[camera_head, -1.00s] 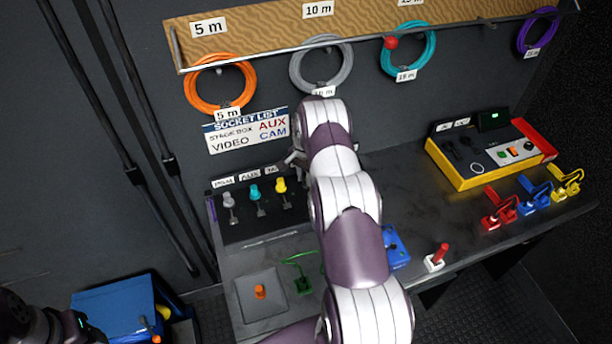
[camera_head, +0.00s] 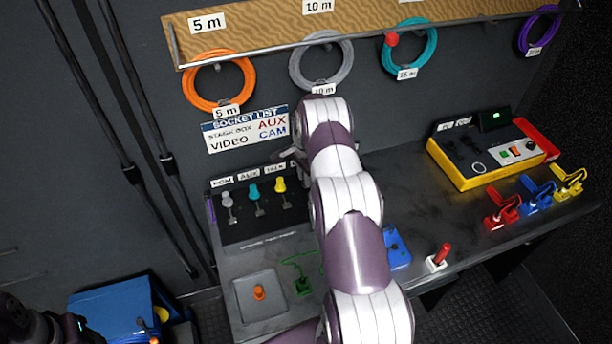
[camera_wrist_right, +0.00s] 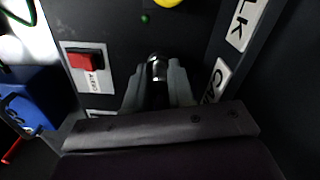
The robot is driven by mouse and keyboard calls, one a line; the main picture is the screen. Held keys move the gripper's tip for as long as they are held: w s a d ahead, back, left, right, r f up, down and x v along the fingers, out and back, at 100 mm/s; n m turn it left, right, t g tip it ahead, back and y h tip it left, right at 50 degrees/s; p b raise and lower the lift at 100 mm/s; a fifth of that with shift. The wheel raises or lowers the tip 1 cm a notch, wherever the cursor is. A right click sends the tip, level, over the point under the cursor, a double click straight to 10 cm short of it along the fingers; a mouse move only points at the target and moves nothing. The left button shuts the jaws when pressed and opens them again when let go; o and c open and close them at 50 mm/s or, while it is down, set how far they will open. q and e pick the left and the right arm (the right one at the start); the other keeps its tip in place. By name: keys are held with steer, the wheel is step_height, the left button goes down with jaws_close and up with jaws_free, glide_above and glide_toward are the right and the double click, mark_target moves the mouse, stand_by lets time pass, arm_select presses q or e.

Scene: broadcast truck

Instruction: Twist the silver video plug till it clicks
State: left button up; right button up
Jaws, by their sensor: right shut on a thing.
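In the right wrist view the silver video plug (camera_wrist_right: 157,68) is a small shiny metal cylinder at the dark panel. My right gripper (camera_wrist_right: 158,82) is shut on it, one grey finger on each side. The fingers hide most of the plug, so I cannot tell its turn or how it sits in its socket. In the head view my right gripper (camera_head: 290,155) is at the back panel, left of my white and purple arm, and mostly hidden. My left arm shows only as a dark part at the bottom left; its fingers are out of view.
A yellow knob (camera_wrist_right: 168,2) and a red switch (camera_wrist_right: 86,61) are close to the gripper. Grey, teal (camera_head: 255,192) and yellow plugs stand left of my arm. A socket list sign (camera_head: 246,130) hangs above. A yellow control box (camera_head: 485,158) stands on the bench at right.

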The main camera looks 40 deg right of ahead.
steer(key=shift+m+b, duration=0.55)
steer(key=shift+m, duration=0.95)
steer(key=shift+f, duration=0.1)
steer(key=o, duration=1)
steer(key=shift+m, duration=0.3)
step_height(320, 180, up, 6)
steer(key=shift+w+r+b, duration=0.1)
steer(key=shift+r+b, duration=0.1)
steer(key=shift+b, duration=1.05)
step_height(320, 180, up, 5)
steer(key=shift+p, duration=0.65)
steer(key=shift+r+p, duration=0.7)
steer(key=shift+p, duration=0.15)
